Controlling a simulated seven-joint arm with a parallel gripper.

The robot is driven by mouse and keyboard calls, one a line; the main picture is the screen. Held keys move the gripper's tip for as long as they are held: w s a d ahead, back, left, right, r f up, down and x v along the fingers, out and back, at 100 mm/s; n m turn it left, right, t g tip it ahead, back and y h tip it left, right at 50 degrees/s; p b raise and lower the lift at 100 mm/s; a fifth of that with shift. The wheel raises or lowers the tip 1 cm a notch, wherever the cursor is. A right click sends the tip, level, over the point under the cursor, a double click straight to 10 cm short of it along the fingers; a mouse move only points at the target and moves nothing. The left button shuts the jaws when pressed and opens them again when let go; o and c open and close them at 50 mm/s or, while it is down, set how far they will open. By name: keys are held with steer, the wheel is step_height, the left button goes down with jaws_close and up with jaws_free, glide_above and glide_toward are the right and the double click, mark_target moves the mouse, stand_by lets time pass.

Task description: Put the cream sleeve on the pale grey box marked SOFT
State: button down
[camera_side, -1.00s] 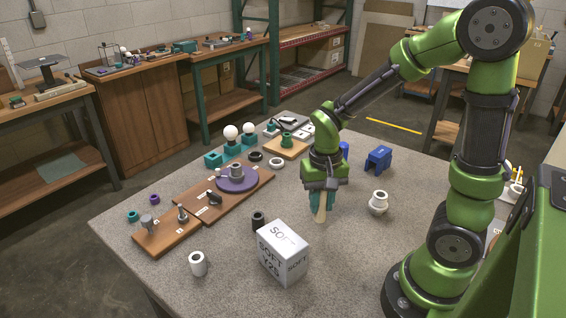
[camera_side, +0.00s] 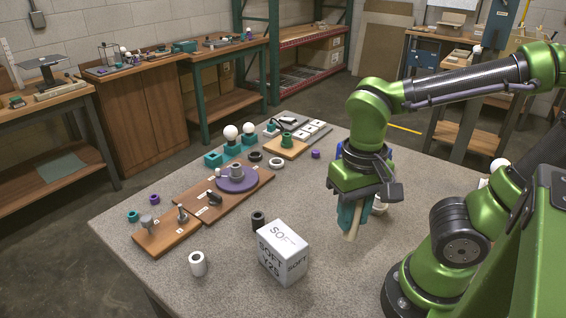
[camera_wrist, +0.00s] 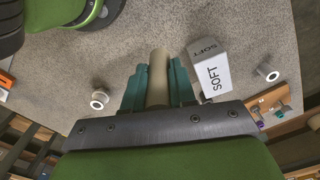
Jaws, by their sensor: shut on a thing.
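The cream sleeve (camera_side: 351,232) is held in my gripper (camera_side: 352,212), between teal fingers, and sticks out below the fingertips. In the wrist view the sleeve (camera_wrist: 158,70) shows between the two fingers (camera_wrist: 158,88). It is in the air above the table, to the right of the box in the side view. The pale grey box marked SOFT (camera_side: 283,254) stands on the table near its front edge, with nothing on its top face. In the wrist view the box (camera_wrist: 211,75) is just right of the fingers, apart from the sleeve.
A white cylinder (camera_side: 198,264) stands left of the box, and a black one (camera_side: 258,220) is behind it. A white fitting (camera_side: 381,206) is partly hidden behind my gripper. Wooden boards (camera_side: 202,208) with lamp parts lie to the left. Table between box and gripper is clear.

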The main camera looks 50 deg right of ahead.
steer(key=w+a, duration=0.1)
steer(key=w, duration=0.3)
steer(key=w+a, duration=0.1)
steer(key=w, duration=0.3)
steer(key=w+a+f, duration=0.1)
steer(key=w, duration=0.3)
steer(key=shift+a, duration=0.35)
steer(key=shift+w+a+f, duration=0.1)
steer(key=shift+w+f, duration=0.05)
steer(key=shift+f, duration=0.8)
steer(key=shift+w+f, duration=0.15)
steer(key=shift+f, duration=0.75)
steer(key=shift+f, duration=0.15)
steer(key=c, duration=0.9)
jaws_free()
step_height(320, 180, up, 11)
steer(key=shift+s+d+r+n+t+y, duration=0.15)
steer(key=shift+s+d+n+t+y, duration=0.35)
steer(key=shift+s+d+t, duration=1.15)
steer(key=shift+s+d+r+n+t+y, duration=0.1)
steer(key=shift+s+d+n+t+y, duration=0.4)
steer(key=shift+s+d+t, duration=1.1)
